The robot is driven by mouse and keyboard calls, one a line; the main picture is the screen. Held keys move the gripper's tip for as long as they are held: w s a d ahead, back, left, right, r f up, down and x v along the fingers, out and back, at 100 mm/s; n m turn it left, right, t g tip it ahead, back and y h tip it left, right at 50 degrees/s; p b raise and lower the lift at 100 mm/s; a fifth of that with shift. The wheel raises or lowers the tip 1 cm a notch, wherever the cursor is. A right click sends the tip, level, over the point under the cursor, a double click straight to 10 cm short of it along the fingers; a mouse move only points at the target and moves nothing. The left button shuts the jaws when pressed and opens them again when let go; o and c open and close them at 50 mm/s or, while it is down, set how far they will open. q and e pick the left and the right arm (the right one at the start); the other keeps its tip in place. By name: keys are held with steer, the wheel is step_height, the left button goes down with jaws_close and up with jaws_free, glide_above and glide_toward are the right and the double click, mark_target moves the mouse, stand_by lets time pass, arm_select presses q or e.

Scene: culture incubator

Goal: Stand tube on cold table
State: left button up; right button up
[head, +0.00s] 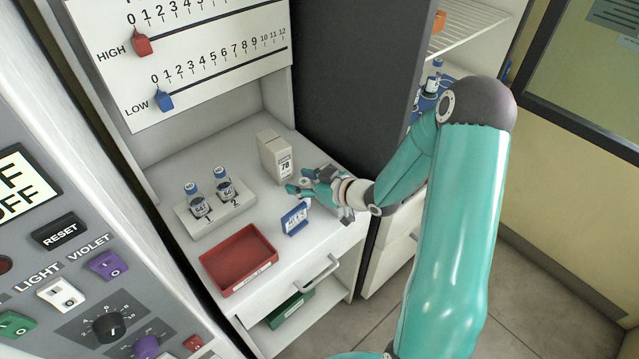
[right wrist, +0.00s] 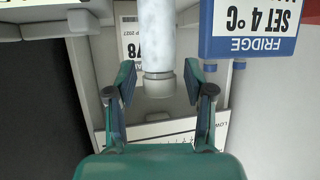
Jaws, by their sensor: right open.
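My right gripper (head: 306,186) is at the right side of the white counter (head: 265,210), open. In the right wrist view, which is upside down, its two fingers (right wrist: 161,78) are apart on either side of a pale, frosty-looking tube (right wrist: 157,35) with a grey cap (right wrist: 158,84). The tube looks upright, cap up; its lower end is out of frame. In the head view the tube is hard to make out among the fingers. My left gripper is not in view.
A blue fridge sign (head: 295,218) stands close beside the gripper. A white box (head: 274,156) marked 78 is behind it. A rack (head: 208,222) with two blue-capped vials and a red tray (head: 238,258) are to the left. A dark panel (head: 345,80) rises behind.

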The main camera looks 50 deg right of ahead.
steer(key=v, duration=1.2)
steer(key=shift+b, duration=0.45)
